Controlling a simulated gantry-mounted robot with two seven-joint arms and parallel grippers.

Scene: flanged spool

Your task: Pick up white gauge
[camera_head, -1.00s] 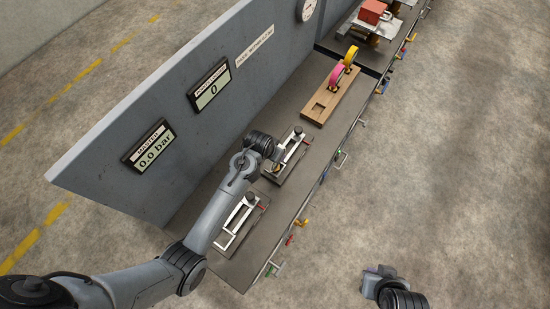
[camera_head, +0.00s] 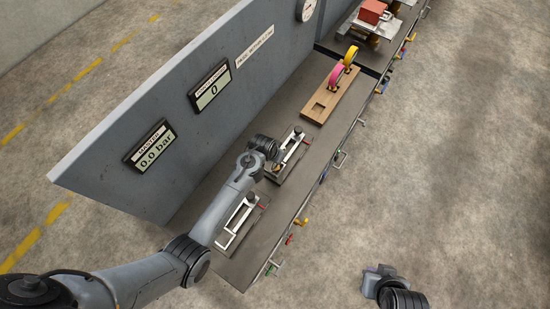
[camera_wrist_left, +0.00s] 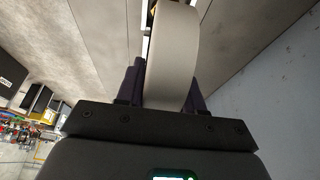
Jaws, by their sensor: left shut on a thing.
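The white gauge (camera_wrist_left: 172,50) shows in the left wrist view as a broad, pale, rounded disc seen nearly edge-on. My left gripper (camera_wrist_left: 165,78) is shut on it, with a dark finger on each side. In the head view, my left wrist (camera_head: 262,150) is over the bench beside the middle fixture, and it hides the fingers and most of the gauge. My right gripper (camera_head: 378,272) is at the lower right, away from the bench over the floor; its fingers are too small to judge.
A wooden rack (camera_head: 332,97) with an empty recess holds a pink ring (camera_head: 337,76) and a yellow ring (camera_head: 351,56). Two clamp-like fixtures (camera_head: 240,218) (camera_head: 292,147) sit on the bench. A grey panel (camera_head: 150,100) with displays stands along its left side.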

